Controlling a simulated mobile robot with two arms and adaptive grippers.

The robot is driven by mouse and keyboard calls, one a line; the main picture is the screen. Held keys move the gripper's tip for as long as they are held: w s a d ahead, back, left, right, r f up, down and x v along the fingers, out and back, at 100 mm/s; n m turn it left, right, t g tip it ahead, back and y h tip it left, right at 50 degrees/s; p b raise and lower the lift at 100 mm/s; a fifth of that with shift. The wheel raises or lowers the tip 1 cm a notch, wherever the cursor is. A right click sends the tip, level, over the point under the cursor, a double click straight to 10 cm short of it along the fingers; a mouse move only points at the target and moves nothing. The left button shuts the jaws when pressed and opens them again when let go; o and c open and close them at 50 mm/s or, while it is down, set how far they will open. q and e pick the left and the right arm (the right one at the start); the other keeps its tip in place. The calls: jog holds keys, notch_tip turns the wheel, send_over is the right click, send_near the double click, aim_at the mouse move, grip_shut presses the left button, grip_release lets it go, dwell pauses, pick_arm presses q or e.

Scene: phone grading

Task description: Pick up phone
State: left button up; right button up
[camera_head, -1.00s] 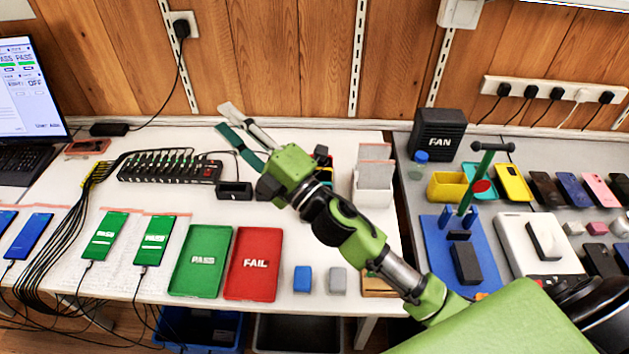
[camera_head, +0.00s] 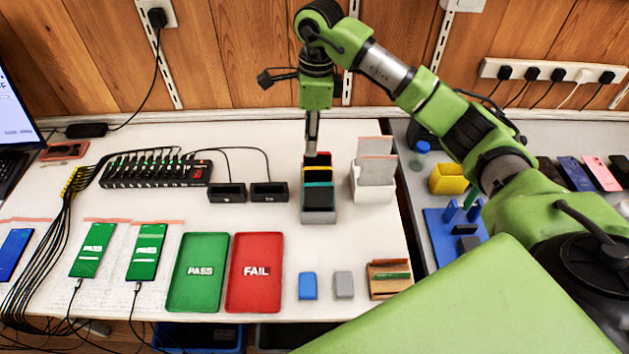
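My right gripper (camera_head: 312,148) points straight down over the back of a grey rack (camera_head: 319,217). The rack holds several upright phones, among them a yellow-edged phone (camera_head: 318,169), a teal-edged one and a dark one (camera_head: 319,198) in front. The fingers are seen edge-on, with their tips at the rearmost phone (camera_head: 318,159); whether they touch or grip it cannot be told. Two phones with green PASS screens, one on the left (camera_head: 92,250) and one beside it (camera_head: 146,252), lie cabled on the table. A blue-screen phone (camera_head: 13,254) lies at the far left. My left gripper is not in view.
A green PASS tray (camera_head: 198,296) and a red FAIL tray (camera_head: 256,298) lie at the front. A black USB hub (camera_head: 155,173) and two small black cabled boxes stand left of the rack. A white holder (camera_head: 372,194) with grey sleeves stands close on its right.

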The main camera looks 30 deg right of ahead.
aim_at(318, 176)
jog(key=shift+h, duration=0.4)
jog(key=f, duration=0.2)
jog(key=d+f+p, duration=0.1)
jog(key=f, duration=0.2)
jog(key=d+f+p, duration=0.1)
jog(key=f, duration=0.1)
jog(key=shift+s+f, duration=0.15)
jog(key=shift+f, duration=0.2)
jog(key=f+p, duration=0.1)
jog(key=f, duration=0.2)
jog(key=f+p, duration=0.1)
jog(key=shift+s+a+f+p, duration=0.3)
jog(key=shift+f, duration=0.4)
jog(key=shift+w, duration=0.1)
grip_shut()
